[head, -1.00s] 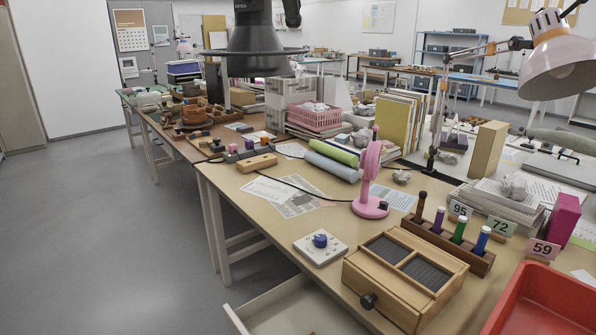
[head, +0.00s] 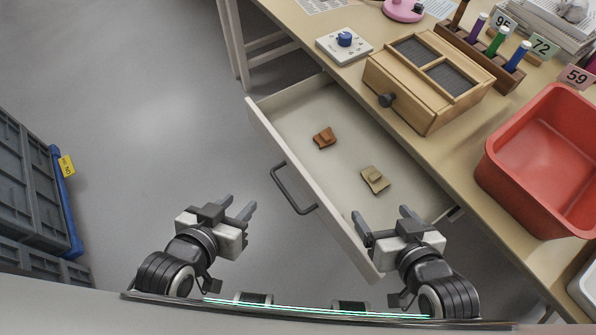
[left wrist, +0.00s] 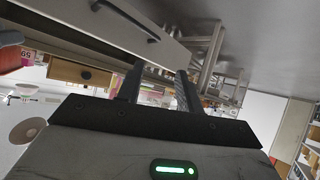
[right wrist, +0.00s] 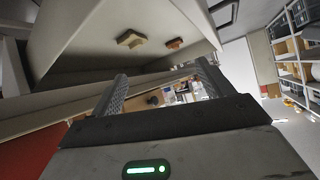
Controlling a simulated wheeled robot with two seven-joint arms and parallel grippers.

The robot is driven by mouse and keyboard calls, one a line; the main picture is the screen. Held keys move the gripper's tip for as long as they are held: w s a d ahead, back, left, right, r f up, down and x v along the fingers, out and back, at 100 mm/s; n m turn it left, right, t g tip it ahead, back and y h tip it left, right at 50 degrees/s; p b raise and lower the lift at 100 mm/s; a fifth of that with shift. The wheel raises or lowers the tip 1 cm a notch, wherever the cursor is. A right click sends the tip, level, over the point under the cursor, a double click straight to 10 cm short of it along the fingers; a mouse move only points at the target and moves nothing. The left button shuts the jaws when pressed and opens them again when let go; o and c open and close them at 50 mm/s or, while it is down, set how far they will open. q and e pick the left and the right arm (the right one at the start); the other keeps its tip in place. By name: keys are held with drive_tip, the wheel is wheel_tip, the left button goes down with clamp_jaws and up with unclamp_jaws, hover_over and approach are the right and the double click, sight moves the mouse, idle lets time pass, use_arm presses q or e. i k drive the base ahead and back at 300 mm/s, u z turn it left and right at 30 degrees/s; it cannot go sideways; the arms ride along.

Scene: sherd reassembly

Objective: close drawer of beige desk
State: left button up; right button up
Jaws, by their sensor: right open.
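The beige desk (head: 282,25) has its drawer (head: 330,182) pulled well out, with a dark bar handle (head: 292,190) on its front. Two sherds lie inside: a reddish-brown one (head: 325,138) and a tan one (head: 375,180). The drawer also shows in the right wrist view (right wrist: 95,35), and its handle in the left wrist view (left wrist: 128,17). My left gripper (head: 241,209) is open and empty, left of the drawer front and apart from the handle. My right gripper (head: 383,223) is open and empty by the drawer's near front corner; whether it touches cannot be told.
On the desk stand a wooden box with a dark knob (head: 425,80), a red bin (head: 540,160), a blue-knobbed device (head: 345,44) and a rack of coloured tubes (head: 480,55). Grey-blue crates (head: 35,190) stand at far left. The floor between crates and drawer is clear.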

sight(330, 178)
drive_tip(key=k, duration=0.75)
drive_tip(key=z, duration=1.05)
drive_tip(key=i, duration=0.6)
drive_tip(key=u, duration=0.65)
